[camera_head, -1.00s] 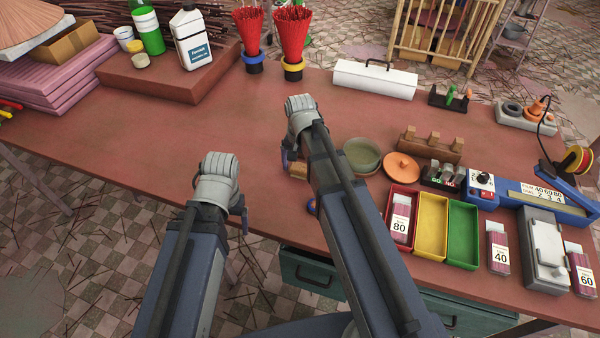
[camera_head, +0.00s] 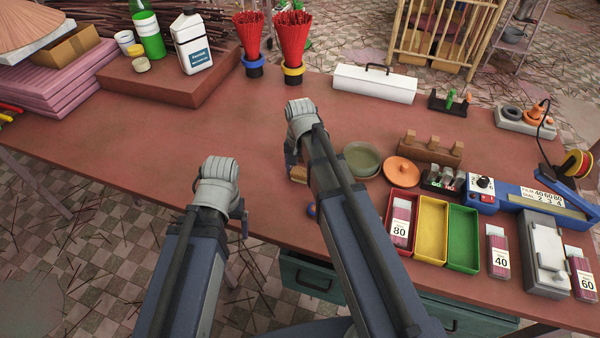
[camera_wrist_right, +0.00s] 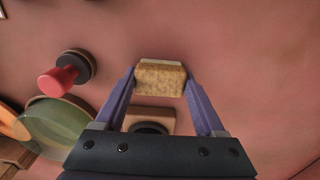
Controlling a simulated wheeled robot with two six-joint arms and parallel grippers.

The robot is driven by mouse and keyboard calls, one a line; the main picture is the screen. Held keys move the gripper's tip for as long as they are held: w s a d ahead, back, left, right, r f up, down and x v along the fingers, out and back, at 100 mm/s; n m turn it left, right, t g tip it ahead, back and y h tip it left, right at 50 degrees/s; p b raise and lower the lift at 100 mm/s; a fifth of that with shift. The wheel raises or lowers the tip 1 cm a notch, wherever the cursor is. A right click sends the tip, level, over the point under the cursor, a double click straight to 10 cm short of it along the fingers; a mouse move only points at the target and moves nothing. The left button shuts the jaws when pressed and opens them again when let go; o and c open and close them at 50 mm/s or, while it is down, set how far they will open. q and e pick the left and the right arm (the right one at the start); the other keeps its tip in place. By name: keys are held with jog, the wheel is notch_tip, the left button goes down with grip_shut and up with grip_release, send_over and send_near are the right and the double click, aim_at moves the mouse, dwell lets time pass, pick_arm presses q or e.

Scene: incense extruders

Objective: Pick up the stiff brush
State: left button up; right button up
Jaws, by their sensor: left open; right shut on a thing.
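The stiff brush (camera_wrist_right: 160,78), a small block with a pale top edge and a speckled tan face, sits between the fingertips of my right gripper (camera_wrist_right: 160,84) in the right wrist view. The gripper is shut on it. In the head view my right gripper (camera_head: 292,165) is over the table, left of the green bowl, mostly hidden by its own arm. A tan piece (camera_head: 298,174) shows beside it; I cannot tell whether this is the brush. My left gripper (camera_head: 240,213) is open and empty near the table's front edge.
A wooden block with a dark round part (camera_wrist_right: 150,120) lies below the right fingers, with a red-knobbed black disc (camera_wrist_right: 65,75) to the left. The green bowl (camera_head: 362,158), orange lid (camera_head: 402,171) and coloured trays (camera_head: 432,228) stand to the right. The table's (camera_head: 200,135) left-centre is clear.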

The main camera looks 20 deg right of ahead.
aim_at(300, 170)
pick_arm(q)
jog(key=shift+r, duration=0.1)
pick_arm(e)
jog(key=shift+r, duration=0.1)
notch_tip(300, 170, up, 10)
jog(key=p, duration=1)
pick_arm(q)
notch_tip(300, 170, up, 10)
